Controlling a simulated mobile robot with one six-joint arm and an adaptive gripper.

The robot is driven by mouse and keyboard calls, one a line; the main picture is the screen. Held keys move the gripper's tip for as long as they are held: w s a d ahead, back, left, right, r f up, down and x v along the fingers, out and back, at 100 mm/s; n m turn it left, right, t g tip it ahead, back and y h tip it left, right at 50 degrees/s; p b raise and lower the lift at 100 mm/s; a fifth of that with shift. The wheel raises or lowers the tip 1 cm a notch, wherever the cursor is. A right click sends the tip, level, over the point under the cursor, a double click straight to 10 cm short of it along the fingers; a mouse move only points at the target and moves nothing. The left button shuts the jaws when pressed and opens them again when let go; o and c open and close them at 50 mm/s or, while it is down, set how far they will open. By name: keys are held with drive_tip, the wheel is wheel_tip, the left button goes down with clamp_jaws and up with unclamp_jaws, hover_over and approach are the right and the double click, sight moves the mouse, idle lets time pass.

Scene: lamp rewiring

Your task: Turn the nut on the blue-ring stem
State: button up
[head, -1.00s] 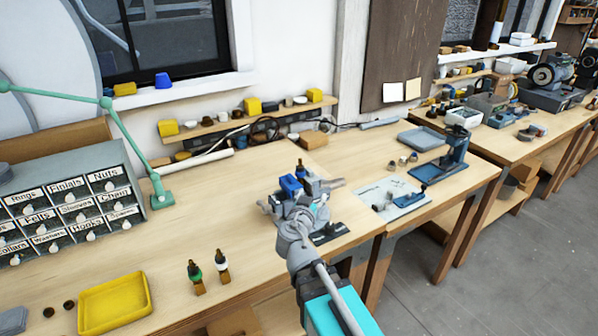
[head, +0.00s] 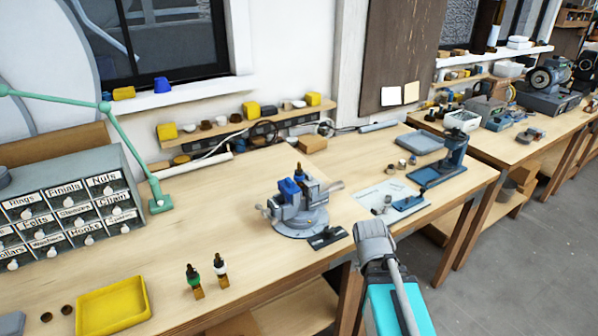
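A grey vise (head: 296,220) with blue parts (head: 289,189) stands on the bench near the middle. A dark-topped stem (head: 298,171) stands upright at the vise; its ring and nut are too small to make out clearly. Two other stems stand on small wooden blocks at the front left, one with a green ring (head: 193,273) and one with a white ring (head: 219,264). My arm is at the lower right, in front of the bench edge and away from the vise. My gripper's fingers do not show.
A dark flat piece (head: 328,238) lies beside the vise. A yellow tray (head: 113,306) is at the front left, a labelled drawer cabinet (head: 72,215) behind it. A blue press (head: 449,155) and a white sheet (head: 370,190) are to the right.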

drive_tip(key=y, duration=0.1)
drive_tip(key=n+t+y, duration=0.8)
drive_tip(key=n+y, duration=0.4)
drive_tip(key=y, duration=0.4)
approach(299, 170)
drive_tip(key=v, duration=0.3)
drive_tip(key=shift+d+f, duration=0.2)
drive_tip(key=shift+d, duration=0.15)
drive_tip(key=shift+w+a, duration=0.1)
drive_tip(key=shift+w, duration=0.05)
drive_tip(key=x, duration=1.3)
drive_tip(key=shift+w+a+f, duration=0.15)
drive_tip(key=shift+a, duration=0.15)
